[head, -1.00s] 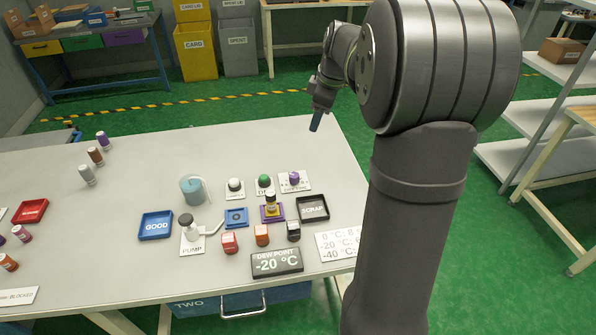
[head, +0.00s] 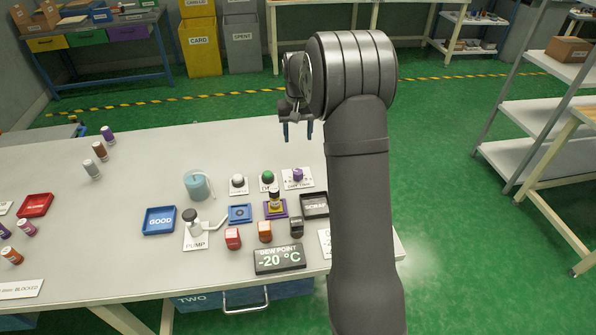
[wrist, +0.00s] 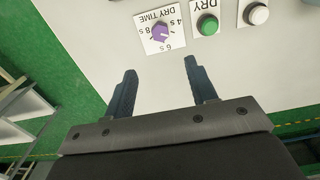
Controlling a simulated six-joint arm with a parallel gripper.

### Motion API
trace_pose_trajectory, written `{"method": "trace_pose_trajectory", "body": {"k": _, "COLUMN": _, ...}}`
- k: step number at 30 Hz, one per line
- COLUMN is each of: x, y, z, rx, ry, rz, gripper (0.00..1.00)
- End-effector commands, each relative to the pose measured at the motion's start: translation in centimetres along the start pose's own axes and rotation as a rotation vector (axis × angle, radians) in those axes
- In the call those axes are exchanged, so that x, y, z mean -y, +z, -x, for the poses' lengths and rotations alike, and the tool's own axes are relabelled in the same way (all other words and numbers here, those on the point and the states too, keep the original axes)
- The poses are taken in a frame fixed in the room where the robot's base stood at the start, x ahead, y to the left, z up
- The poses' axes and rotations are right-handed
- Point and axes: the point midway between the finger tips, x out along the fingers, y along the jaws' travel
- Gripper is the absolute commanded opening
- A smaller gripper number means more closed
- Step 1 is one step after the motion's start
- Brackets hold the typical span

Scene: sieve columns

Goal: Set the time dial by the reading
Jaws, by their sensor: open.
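The time dial is a purple knob (head: 298,175) on a white plate at the table's back right. In the wrist view the knob (wrist: 161,32) sits on its plate marked DRY TIME, with 4 s, 6 s and 8 s around it. The dew point display (head: 279,259) at the front reads -20 °C. The white chart card (head: 324,243) beside it is mostly hidden behind my arm. My gripper (head: 298,133) is open and empty above the table's back edge. In the wrist view its fingers (wrist: 163,92) are apart, with the dial beyond the tips.
A green button (head: 267,178) marked DRY and a white button (head: 238,181) stand left of the dial. A SCRAP tray (head: 314,206), a yellow-and-black column on a purple base (head: 275,208) and several coloured blocks stand in front.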

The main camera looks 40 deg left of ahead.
Motion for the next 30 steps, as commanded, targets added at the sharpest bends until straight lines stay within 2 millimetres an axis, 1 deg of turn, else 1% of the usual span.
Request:
{"method": "trace_pose_trajectory", "body": {"k": 1, "x": 0.0, "y": 0.1, "z": -1.0, "rx": 0.004, "ry": 0.000, "rz": 0.000, "gripper": 0.52}}
{"method": "trace_pose_trajectory", "body": {"k": 12, "x": 0.0, "y": 0.1, "z": -9.1, "rx": 0.003, "ry": -0.002, "rz": 0.002, "gripper": 0.52}}
{"method": "trace_pose_trajectory", "body": {"k": 18, "x": 0.0, "y": 0.1, "z": -12.9, "rx": 0.003, "ry": -0.002, "rz": 0.002, "gripper": 0.52}}
{"method": "trace_pose_trajectory", "body": {"k": 21, "x": 0.0, "y": 0.1, "z": -14.3, "rx": 0.001, "ry": -0.002, "rz": 0.003, "gripper": 0.52}}
{"method": "trace_pose_trajectory", "body": {"k": 24, "x": 0.0, "y": 0.1, "z": -15.1, "rx": 0.000, "ry": -0.002, "rz": 0.003, "gripper": 0.52}}
{"method": "trace_pose_trajectory", "body": {"k": 30, "x": 0.0, "y": 0.1, "z": -15.7, "rx": -0.001, "ry": -0.002, "rz": 0.003, "gripper": 0.52}}
